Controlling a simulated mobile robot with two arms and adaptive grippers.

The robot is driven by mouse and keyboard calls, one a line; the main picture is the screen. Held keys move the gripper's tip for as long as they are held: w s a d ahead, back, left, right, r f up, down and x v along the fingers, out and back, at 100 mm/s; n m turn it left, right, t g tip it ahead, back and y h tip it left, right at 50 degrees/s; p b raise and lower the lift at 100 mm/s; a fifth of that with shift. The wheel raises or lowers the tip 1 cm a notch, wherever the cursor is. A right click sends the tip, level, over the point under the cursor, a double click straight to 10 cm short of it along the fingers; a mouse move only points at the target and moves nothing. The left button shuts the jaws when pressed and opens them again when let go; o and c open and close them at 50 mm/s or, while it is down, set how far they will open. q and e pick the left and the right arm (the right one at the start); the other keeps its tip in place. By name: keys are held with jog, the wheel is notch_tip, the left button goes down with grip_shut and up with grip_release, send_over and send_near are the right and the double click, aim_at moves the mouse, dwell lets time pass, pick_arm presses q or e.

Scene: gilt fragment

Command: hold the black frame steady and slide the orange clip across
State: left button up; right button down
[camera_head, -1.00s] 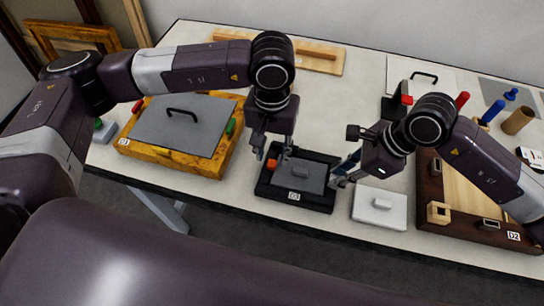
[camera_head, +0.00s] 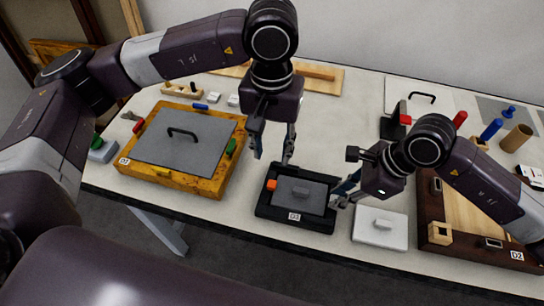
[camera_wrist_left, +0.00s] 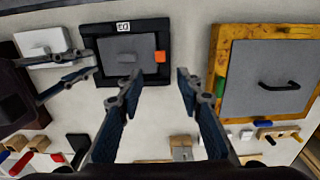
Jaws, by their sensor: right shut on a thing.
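The black frame (camera_head: 263,212) lies near the front table edge, with a grey panel (camera_head: 300,196) and handle inside it. The small orange clip (camera_head: 271,185) sits at the left side of the frame; it also shows in the left wrist view (camera_wrist_left: 160,56). My left gripper (camera_head: 271,160) is open and empty, above and behind the frame; its fingers (camera_wrist_left: 158,88) are spread apart in the wrist view. My right gripper (camera_head: 338,198) is shut on the right edge of the black frame; its fingers partly hide that edge.
A yellow wooden frame with a grey panel (camera_head: 180,145) lies to the left. A white block (camera_head: 380,234) lies right of the black frame, under my right arm. A dark wooden frame (camera_head: 432,215) lies further right. Blue and tan cylinders (camera_head: 517,137) stand behind it.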

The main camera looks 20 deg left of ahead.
aim_at(272, 183)
pick_arm(q)
jog(key=shift+f, duration=0.1)
notch_tip(272, 183, down, 12)
jog(key=shift+r, duration=0.1)
dwell(0.4)
grip_shut()
